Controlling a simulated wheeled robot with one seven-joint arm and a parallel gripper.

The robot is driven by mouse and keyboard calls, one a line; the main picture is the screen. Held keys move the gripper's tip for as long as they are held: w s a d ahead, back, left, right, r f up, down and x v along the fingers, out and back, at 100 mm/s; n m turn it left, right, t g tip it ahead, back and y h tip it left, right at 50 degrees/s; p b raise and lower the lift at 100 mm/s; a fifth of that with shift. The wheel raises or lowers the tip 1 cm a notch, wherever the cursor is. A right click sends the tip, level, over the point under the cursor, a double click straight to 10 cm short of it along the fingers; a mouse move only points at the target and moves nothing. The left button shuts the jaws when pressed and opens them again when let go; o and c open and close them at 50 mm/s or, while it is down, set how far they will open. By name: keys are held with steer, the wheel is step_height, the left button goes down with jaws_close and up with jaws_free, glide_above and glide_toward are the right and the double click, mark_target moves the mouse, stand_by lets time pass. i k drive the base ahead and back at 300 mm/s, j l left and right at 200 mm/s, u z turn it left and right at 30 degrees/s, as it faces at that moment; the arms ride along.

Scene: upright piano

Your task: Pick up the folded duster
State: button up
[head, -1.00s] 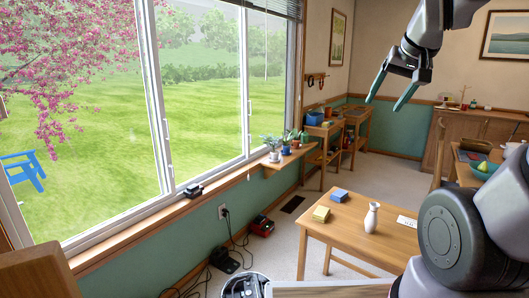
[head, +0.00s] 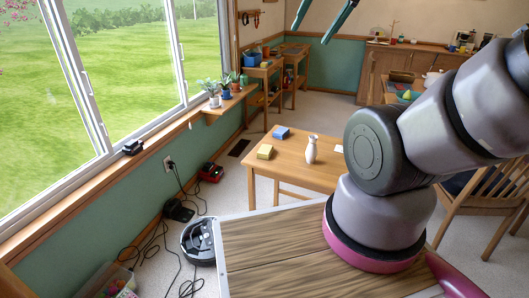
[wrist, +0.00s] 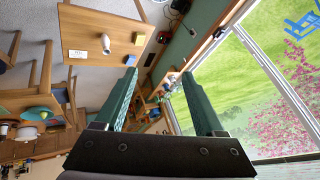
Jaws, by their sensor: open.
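A small yellow block-like thing (head: 265,152) lies on the wooden table (head: 238,160) near its left edge. It also shows in the wrist view (wrist: 139,38). A small blue block-like thing (head: 281,133) lies just behind it, also in the wrist view (wrist: 149,60). I cannot tell whether either is the folded duster; nothing else in view is clearly one. My gripper (head: 309,36) is partly cut off by the top edge of the head view. In the wrist view its fingers (wrist: 159,73) are wide apart and empty, well away from the table.
A white vase (head: 312,150) and a white card (head: 339,148) stand or lie on the table. A black robot vacuum (head: 198,241), cables and a red case (head: 210,172) are on the floor left of it. A chair (head: 485,195) stands at the right.

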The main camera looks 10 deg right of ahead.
mark_target(266, 151)
steer(key=i+l+u, duration=0.15)
steer(key=u, duration=0.3)
steer(key=i+l+u, duration=0.1)
steer(key=u, duration=0.35)
steer(key=l+u, duration=0.3)
steer(key=u, duration=0.2)
steer(key=l+u, duration=0.3)
steer(key=u, duration=0.15)
steer(key=l+u, duration=0.25)
steer(key=u, duration=0.2)
steer(key=l+u, duration=0.25)
steer(key=u, duration=0.2)
steer(key=j+u, duration=0.75)
steer(key=j, duration=0.15)
steer(key=i+u, duration=0.35)
steer(key=i+l+u, duration=0.1)
steer(key=i+u, duration=0.25)
steer(key=k+j+z, duration=0.25)
steer(key=k+z, duration=0.15)
steer(key=k+l+z, duration=0.2)
steer(key=k+l, duration=0.65)
